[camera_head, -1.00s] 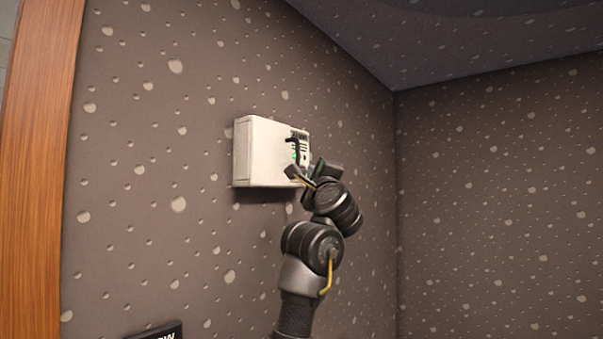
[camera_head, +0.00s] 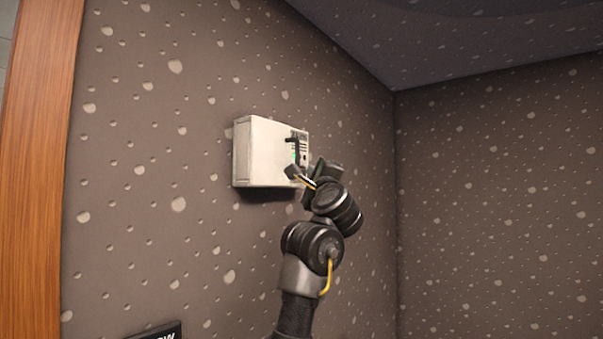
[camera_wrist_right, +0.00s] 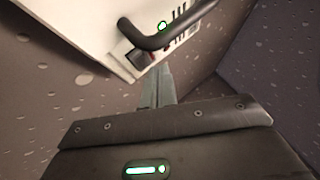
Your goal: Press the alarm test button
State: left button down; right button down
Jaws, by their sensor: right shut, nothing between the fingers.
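A white alarm box (camera_head: 262,152) is fixed to the wall in the head view. Its front panel, with dark slots and a green light, faces right and is partly hidden by my right gripper (camera_head: 297,172). In the right wrist view the box (camera_wrist_right: 88,28) fills the upper left, with a dark bar handle (camera_wrist_right: 160,40), a dark switch-like part (camera_wrist_right: 137,58) and a green-lit spot (camera_wrist_right: 162,26). My right gripper (camera_wrist_right: 158,84) is shut and empty, its tips just below the panel's lower edge in that view. Whether they touch the panel cannot be told.
A speckled brown wall (camera_head: 150,240) carries the box and meets another wall (camera_head: 500,200) at a corner on the right. A wooden post (camera_head: 40,170) stands at the far left. The space right of my arm is clear.

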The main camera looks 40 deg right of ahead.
jog(key=shift+w, duration=0.2)
jog(key=shift+w+a, duration=0.1)
jog(key=shift+w, duration=0.15)
jog(key=shift+w+a, duration=0.1)
jog(key=shift+w, duration=0.2)
dwell(0.8)
jog(key=shift+s, duration=0.15)
dwell(0.3)
jog(key=shift+s+d+b, duration=0.2)
jog(key=shift+s+b, duration=0.15)
jog(key=shift+s, duration=0.2)
jog(key=s, duration=0.1)
jog(key=s+d, duration=0.1)
jog(key=s, duration=0.2)
jog(key=shift+s+d, duration=0.25)
jog(key=shift+s, duration=0.15)
